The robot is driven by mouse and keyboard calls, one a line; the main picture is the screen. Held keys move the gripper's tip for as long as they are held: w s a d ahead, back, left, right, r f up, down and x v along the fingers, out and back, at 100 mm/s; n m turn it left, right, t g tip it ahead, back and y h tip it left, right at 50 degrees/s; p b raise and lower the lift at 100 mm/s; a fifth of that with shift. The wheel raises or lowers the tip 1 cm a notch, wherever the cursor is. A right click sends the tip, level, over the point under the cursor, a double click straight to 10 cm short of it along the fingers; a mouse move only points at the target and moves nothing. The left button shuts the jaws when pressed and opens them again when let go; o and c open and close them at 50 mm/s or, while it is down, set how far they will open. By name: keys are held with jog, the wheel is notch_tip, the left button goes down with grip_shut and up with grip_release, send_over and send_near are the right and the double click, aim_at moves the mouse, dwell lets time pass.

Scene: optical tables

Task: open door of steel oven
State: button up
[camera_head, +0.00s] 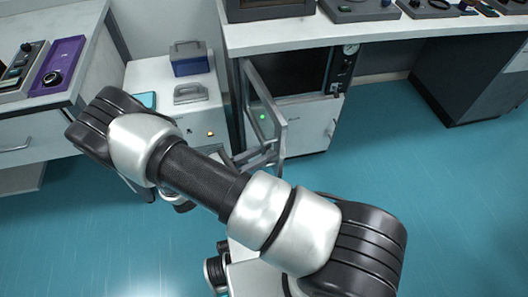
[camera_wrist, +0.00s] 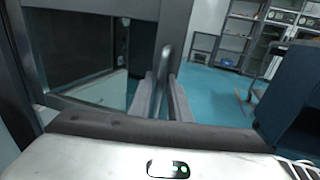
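The steel oven (camera_head: 300,72) stands under the bench, its dark chamber showing. Its framed glass door (camera_head: 264,112) is hinged at the left and stands wide open, swung out toward me. In the wrist view the door frame (camera_wrist: 188,22) and its dark window fill the upper left. The upright bar handle (camera_wrist: 161,80) lies between the two fingers of my gripper (camera_wrist: 163,97), which look closed on it. In the head view my arm hides most of my gripper, near the door's lower part.
A white cabinet (camera_head: 150,78) with a blue box (camera_head: 188,60) on it stands left of the door, close to my arm. The bench (camera_head: 300,36) overhangs the oven. The teal floor (camera_head: 430,200) is clear at the right. Shelves (camera_wrist: 240,40) stand far off in the wrist view.

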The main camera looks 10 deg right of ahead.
jog(key=p+v, duration=0.1)
jog(key=v, duration=1.6)
jog(key=shift+a, duration=0.25)
jog(key=w+d+r+m+g+y, duration=0.1)
jog(key=d+r+m+g+y, duration=0.35)
jog(key=r, duration=0.45)
jog(key=w+d+r+m+g+y, duration=0.1)
jog(key=d+r+m+g+y, duration=0.25)
jog(key=r+m, duration=0.4)
jog(key=s+d+r+m+t+y, duration=0.4)
jog(key=d+r+m+y, duration=0.1)
jog(key=r, duration=0.3)
jog(key=s+d+r+m+t+y, duration=0.3)
jog(key=s+d+r+m+y, duration=0.15)
jog(key=r, duration=0.45)
notch_tip(320, 180, up, 24)
jog(key=d+p, duration=0.1)
jog(key=p, duration=2.2)
jog(key=shift+s+f+t+p, duration=0.2)
jog(key=shift+t+p, duration=0.1)
jog(key=shift+t, duration=0.1)
